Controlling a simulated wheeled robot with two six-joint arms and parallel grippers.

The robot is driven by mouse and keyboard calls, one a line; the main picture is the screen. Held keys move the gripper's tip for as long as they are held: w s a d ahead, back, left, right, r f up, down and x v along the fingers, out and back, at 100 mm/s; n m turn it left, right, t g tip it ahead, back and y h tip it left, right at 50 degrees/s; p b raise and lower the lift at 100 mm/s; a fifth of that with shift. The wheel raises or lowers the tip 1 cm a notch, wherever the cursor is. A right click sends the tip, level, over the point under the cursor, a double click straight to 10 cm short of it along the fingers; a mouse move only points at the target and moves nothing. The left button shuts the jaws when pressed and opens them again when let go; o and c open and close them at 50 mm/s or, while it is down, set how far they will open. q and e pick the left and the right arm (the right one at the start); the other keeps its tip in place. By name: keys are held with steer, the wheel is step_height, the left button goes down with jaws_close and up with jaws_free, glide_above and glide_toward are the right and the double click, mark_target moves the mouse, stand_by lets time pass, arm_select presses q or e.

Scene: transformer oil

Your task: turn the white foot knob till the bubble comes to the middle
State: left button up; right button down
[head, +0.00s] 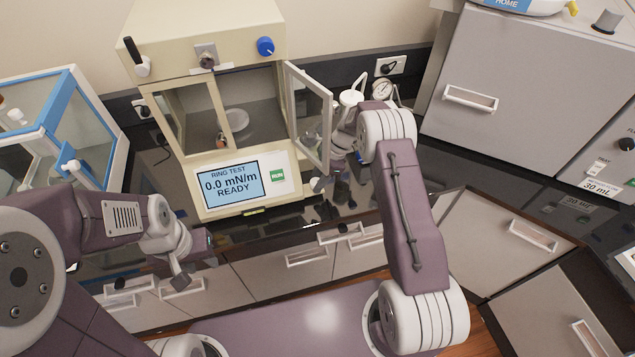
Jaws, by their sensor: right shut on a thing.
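The ring-test instrument (215,120) is a cream box with its glass door swung open to the right. Its screen (231,185) reads "RING TEST 0.0 mN/m READY". The white foot knob (316,185) shows small at the lower right of its base. My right gripper (326,179) reaches down beside the open door and is shut on the knob; its wrist and the door partly hide the fingers. A small yellow-green strip (254,211), possibly the level, is at the base's front edge; the bubble is too small to make out. My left gripper (182,277) hangs away from the instrument, in front of the counter.
A blue-framed glass case (85,120) stands at the left. A large grey cabinet (530,85) stands at the right. A white-topped stand and a gauge (383,88) are behind my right wrist. The black counter (290,213) is mostly clear before the instrument.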

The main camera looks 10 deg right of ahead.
steer(key=c, duration=0.9)
jaws_free()
steer(key=shift+c, duration=0.2)
steer(key=shift+d+r, duration=0.2)
steer(key=shift+r, duration=0.1)
steer(key=b+v, duration=0.2)
steer(key=v, duration=0.6)
steer(key=shift+r, duration=0.25)
steer(key=shift+d, duration=0.1)
